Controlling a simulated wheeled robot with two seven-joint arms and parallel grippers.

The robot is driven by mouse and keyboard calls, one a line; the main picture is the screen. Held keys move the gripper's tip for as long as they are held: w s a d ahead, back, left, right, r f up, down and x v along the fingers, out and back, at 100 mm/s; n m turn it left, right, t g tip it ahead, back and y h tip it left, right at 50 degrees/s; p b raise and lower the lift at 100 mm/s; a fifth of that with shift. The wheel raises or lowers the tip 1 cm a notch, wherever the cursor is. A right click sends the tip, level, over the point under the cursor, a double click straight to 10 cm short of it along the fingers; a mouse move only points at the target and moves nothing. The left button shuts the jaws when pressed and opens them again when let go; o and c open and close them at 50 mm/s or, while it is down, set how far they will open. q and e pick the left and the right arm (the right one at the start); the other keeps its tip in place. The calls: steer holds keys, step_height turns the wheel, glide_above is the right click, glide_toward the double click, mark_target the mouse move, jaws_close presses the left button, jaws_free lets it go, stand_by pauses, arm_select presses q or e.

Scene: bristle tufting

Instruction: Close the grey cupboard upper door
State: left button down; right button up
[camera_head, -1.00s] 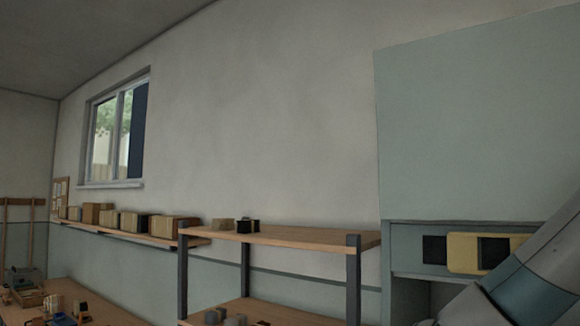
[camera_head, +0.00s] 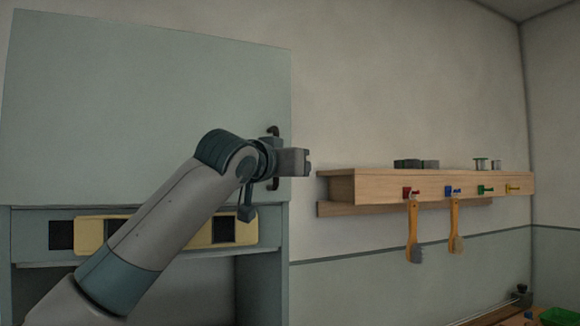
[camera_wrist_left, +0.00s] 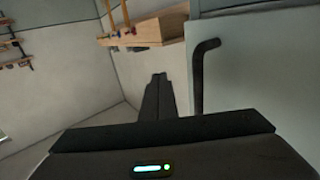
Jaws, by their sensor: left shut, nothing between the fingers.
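The grey cupboard's upper door (camera_head: 130,95) is a large flat panel at the left of the head view. It looks flush or nearly so with the cupboard front; I cannot tell if a small gap remains. Its dark bar handle (camera_head: 273,131) is near the right edge, partly hidden behind my left gripper (camera_head: 307,162). In the wrist view the handle (camera_wrist_left: 199,75) stands on the door (camera_wrist_left: 260,75), right of the gripper fingers (camera_wrist_left: 160,78). The fingers are shut and empty, beside the handle and apart from it in that view. My right gripper is not in view.
Below the door is a shelf compartment with a yellow-framed item (camera_head: 235,230), partly behind my arm. Right of the cupboard, a wooden wall shelf (camera_head: 430,187) carries small items and hanging brushes (camera_head: 412,232). A green bin (camera_head: 557,316) is at the lower right.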

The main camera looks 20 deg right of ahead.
arm_select(q)
steer(key=s+b, duration=0.5)
steer(key=s, duration=0.5)
steer(key=shift+d, duration=0.2)
steer(key=shift+s+r, duration=0.1)
